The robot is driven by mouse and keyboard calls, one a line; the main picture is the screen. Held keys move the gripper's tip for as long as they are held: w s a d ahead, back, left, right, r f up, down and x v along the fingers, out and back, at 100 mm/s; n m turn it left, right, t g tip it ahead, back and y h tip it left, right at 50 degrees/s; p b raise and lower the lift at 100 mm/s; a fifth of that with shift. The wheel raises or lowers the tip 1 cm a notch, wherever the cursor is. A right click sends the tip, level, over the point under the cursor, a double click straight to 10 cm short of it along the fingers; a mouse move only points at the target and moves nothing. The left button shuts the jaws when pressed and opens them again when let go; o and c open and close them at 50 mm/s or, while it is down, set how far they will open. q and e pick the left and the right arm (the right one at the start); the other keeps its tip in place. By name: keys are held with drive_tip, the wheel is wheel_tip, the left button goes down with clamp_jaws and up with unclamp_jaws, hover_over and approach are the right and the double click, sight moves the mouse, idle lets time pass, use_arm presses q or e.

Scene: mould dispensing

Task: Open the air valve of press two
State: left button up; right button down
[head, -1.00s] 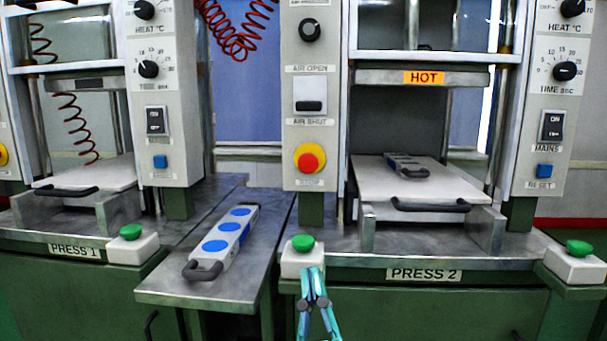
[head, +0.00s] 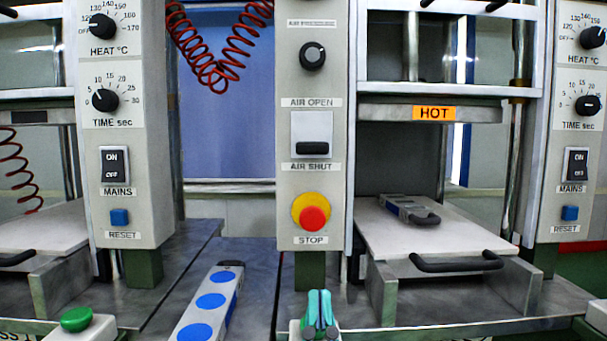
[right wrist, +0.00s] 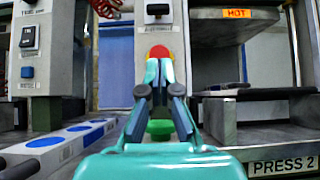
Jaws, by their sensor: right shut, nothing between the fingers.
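The air valve of press two (head: 311,135) is a white switch plate with a dark lever on the press's left column. The label AIR OPEN is above it and AIR SHUT below it; the dark lever sits low, by AIR SHUT. My right gripper (head: 319,294) is shut and empty, below the valve and below the red STOP button (head: 314,218). In the right wrist view the teal fingers (right wrist: 159,62) point up and cover part of the STOP button. My left gripper is not in view.
A green button (right wrist: 160,129) is partly behind my right gripper. A mould with blue discs (head: 211,302) lies on the bench at left. Press two's plate (head: 385,228) carries another mould (head: 409,210) under the HOT label (head: 434,113). A red coiled hose (head: 215,70) hangs left of the column.

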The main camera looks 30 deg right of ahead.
drive_tip(key=shift+w, duration=0.1)
drive_tip(key=p, duration=0.4)
approach(312, 148)
drive_tip(key=w+d+r, duration=0.2)
drive_tip(key=w, duration=0.1)
drive_tip(key=w+d+r, duration=0.1)
drive_tip(key=w, duration=0.1)
drive_tip(key=shift+w+d, duration=0.15)
drive_tip(key=shift+d, duration=0.1)
drive_tip(key=shift+r, duration=0.1)
drive_tip(key=shift+r+p, duration=0.3)
drive_tip(key=shift+r, duration=2.05)
